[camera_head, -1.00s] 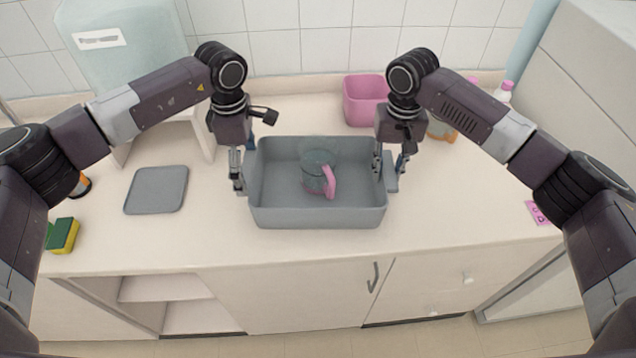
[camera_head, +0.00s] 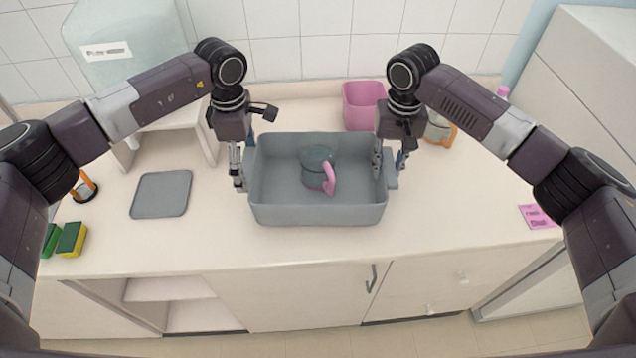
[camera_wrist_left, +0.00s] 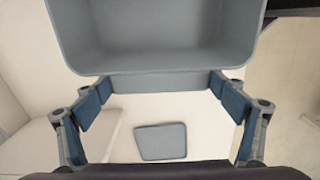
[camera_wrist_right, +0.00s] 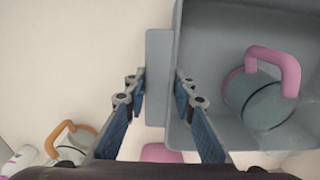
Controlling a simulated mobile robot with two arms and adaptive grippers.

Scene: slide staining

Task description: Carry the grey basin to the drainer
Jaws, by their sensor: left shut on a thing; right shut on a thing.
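The grey basin (camera_head: 318,212) is an open rectangular tub in the middle of the head view, level between my grippers. My left gripper (camera_head: 240,185) is shut on its left end lip, which also shows in the left wrist view (camera_wrist_left: 155,82). My right gripper (camera_head: 388,170) is shut on its right end lip, seen in the right wrist view (camera_wrist_right: 158,75). A glass jug (camera_head: 317,165) with a pink handle stands inside the basin. A flat grey mat (camera_head: 161,194), possibly the drainer, lies left of the basin. How far the basin is above the counter is unclear.
A pink bin (camera_head: 364,105) and an orange-handled jug (camera_head: 439,130) stand behind. A white stand (camera_head: 165,140) carries a pale tank at back left. A green-yellow sponge (camera_head: 71,239) and orange-topped item (camera_head: 84,186) are left. Counter between basin and mat is clear.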

